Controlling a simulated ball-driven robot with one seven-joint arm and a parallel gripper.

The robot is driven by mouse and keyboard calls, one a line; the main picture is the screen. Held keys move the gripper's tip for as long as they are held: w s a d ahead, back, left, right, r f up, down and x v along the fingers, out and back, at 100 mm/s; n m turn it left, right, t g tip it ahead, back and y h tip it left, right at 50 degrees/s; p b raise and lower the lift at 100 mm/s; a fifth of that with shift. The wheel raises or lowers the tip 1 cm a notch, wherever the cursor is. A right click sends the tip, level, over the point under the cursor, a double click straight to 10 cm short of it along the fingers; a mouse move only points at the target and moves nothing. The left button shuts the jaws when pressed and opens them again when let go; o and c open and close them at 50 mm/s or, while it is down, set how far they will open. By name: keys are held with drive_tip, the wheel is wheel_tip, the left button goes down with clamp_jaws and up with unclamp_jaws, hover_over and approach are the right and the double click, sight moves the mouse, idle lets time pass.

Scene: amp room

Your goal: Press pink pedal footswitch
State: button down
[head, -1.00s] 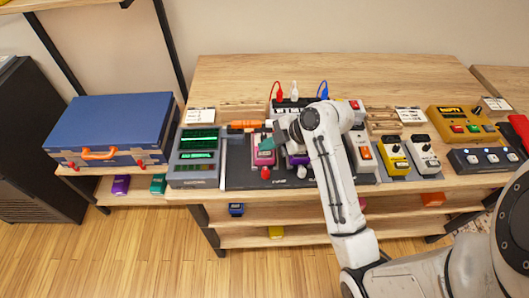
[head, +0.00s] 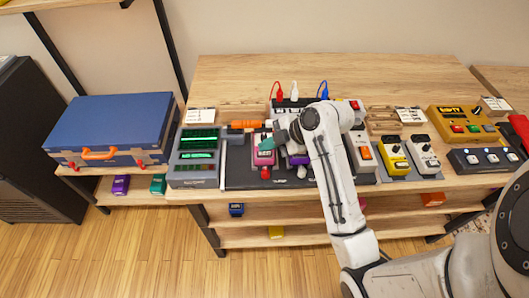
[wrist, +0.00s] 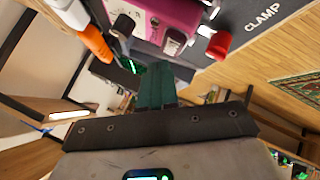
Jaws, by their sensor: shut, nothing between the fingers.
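The pink pedal (head: 265,159) stands on a dark board on the table, with a red knob (head: 265,173) at its front edge. In the wrist view the pink pedal (wrist: 170,14) is at the top, with a light block on its face and the red knob (wrist: 219,46) beside it. My gripper (head: 266,145) has teal fingers and is shut and empty. In the head view it overlaps the back part of the pedal. The footswitch itself is not clear.
A purple pedal (head: 299,160) stands just right, partly hidden by my arm. An orange-handled object (head: 245,124) lies behind left. A grey unit with green displays (head: 196,157) stands to the left. Cables rise behind the board. The table's back is clear.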

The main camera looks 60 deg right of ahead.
sight(268, 154)
drive_tip(key=shift+f, duration=0.15)
drive_tip(key=shift+f+b, duration=0.25)
drive_tip(key=shift+b, duration=0.1)
drive_tip(key=shift+f+b, duration=0.45)
drive_tip(key=shift+f, duration=0.05)
idle(0.6)
idle(0.3)
drive_tip(key=shift+r+p, duration=0.7)
drive_tip(key=shift+r, duration=0.2)
drive_tip(key=shift+r, duration=0.1)
drive_tip(key=shift+r+p, duration=1.95)
drive_tip(key=shift+r, duration=0.5)
